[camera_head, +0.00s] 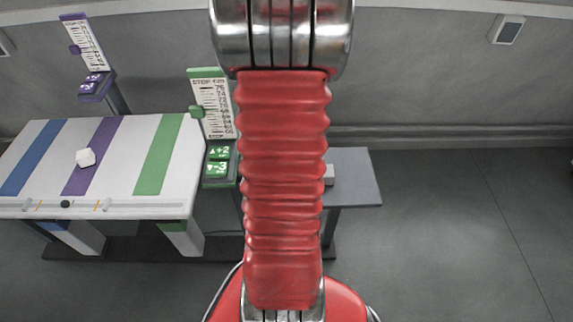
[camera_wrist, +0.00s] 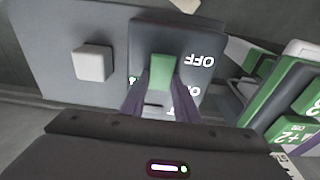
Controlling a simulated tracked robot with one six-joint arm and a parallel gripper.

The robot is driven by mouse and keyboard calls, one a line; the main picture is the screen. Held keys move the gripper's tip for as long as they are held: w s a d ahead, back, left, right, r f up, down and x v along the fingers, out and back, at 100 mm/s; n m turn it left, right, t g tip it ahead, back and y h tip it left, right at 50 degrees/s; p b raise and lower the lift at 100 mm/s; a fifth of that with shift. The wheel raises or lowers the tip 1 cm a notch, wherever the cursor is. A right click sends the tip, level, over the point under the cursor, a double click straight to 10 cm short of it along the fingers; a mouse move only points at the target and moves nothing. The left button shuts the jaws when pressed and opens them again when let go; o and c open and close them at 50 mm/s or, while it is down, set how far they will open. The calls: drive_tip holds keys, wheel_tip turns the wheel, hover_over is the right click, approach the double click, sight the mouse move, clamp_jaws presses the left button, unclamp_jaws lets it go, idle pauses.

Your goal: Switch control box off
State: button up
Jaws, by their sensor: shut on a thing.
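In the wrist view the dark control box (camera_wrist: 215,40) lies on a grey table (camera_wrist: 50,40). Its labels appear upside down: OFF is readable on the right, and a second label below it is mostly hidden by my gripper. A green switch handle (camera_wrist: 159,72) stands up from the box, about level with the OFF label. My gripper (camera_wrist: 160,86) is shut on this handle, its dark fingers on either side of it. In the head view my red arm hides the box and the gripper.
A white block (camera_wrist: 92,63) sits beside the box; it also shows beside my arm in the head view (camera_head: 328,175). A green button panel (camera_head: 218,165) with +2 and -3 stands to the left, near a white table with coloured stripes (camera_head: 25,165). Floor at right is clear.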

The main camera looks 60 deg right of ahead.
drive_tip(key=shift+a+t+h, duration=0.3)
drive_tip(key=shift+t+h, duration=0.1)
drive_tip(key=shift+h, duration=0.2)
drive_tip(key=shift+o, duration=0.6)
drive_tip(key=shift+w+a+t+h, duration=0.1)
drive_tip(key=shift+a+t+h, duration=0.15)
drive_tip(key=shift+h, duration=0.25)
drive_tip(key=shift+s+d+h, duration=0.1)
drive_tip(key=shift+s+h, duration=0.1)
drive_tip(key=shift+h, duration=0.1)
drive_tip(key=shift+c, duration=0.6)
drive_tip(key=o, duration=1)
drive_tip(key=shift+o, duration=0.2)
drive_tip(key=shift+s+r, duration=0.15)
